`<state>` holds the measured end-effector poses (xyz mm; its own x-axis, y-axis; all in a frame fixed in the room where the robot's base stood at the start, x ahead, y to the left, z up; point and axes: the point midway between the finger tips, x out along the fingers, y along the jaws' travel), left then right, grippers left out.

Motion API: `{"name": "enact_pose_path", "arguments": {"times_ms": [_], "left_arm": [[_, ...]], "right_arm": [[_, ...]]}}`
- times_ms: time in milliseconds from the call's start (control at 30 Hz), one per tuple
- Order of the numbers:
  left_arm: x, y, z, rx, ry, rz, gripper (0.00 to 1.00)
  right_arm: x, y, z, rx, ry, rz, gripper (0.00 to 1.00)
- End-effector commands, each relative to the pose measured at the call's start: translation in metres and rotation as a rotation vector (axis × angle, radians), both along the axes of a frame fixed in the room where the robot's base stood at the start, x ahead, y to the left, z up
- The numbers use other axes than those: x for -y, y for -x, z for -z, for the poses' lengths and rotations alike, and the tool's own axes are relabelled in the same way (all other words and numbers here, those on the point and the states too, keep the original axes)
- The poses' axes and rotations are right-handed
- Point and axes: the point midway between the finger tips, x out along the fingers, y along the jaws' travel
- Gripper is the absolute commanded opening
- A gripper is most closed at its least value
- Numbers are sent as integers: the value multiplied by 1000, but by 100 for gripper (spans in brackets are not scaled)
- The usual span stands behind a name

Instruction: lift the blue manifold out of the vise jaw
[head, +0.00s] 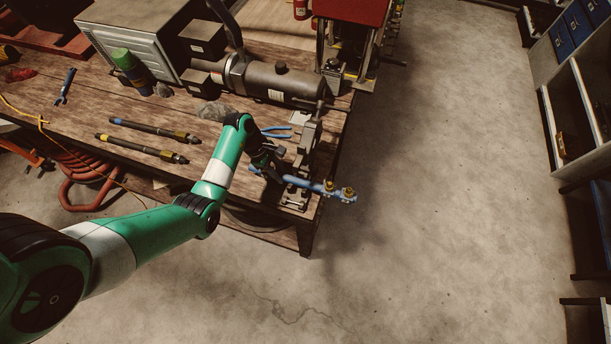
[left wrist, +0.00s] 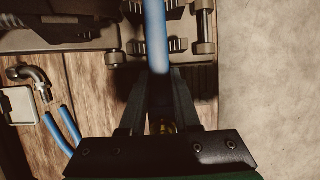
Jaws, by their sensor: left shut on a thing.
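The blue manifold (head: 316,186), a blue bar with brass fittings towards its right end, reaches across the vise (head: 301,165) and past the bench's right edge. My left gripper (head: 277,172) is shut on the manifold near its left end, beside the vise. In the left wrist view the manifold (left wrist: 156,32) runs up from between my fingers, over the toothed vise jaws (left wrist: 160,46). A brass piece (left wrist: 163,127) shows between the fingers. I cannot tell whether the manifold sits in the jaw or just above it. My right gripper is not in view.
Blue-handled pliers (head: 277,132) lie on the bench just left of the vise. Open concrete floor (head: 450,200) is to the right.

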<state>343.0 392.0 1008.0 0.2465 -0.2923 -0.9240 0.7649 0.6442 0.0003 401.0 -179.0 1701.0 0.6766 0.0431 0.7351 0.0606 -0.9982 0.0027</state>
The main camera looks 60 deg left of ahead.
Motion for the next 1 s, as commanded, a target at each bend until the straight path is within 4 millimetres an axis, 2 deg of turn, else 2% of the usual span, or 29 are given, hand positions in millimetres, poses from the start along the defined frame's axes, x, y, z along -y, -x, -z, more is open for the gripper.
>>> {"name": "enact_pose_path", "arguments": {"times_ms": [267,367,500,700,800,1000], "left_arm": [[0,-1,-5,3,0,1,0],[0,-1,-13,4,-1,2,0],[-1,-2,-36,7,-3,1,0],[25,23,-77,7,-2,4,0],[43,39,-109,1,1,3,0],[80,75,-124,0,2,2,0]], "right_arm": [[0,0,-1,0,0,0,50],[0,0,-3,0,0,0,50],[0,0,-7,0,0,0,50],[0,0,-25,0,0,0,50],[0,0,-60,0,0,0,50],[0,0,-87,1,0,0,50]]}}
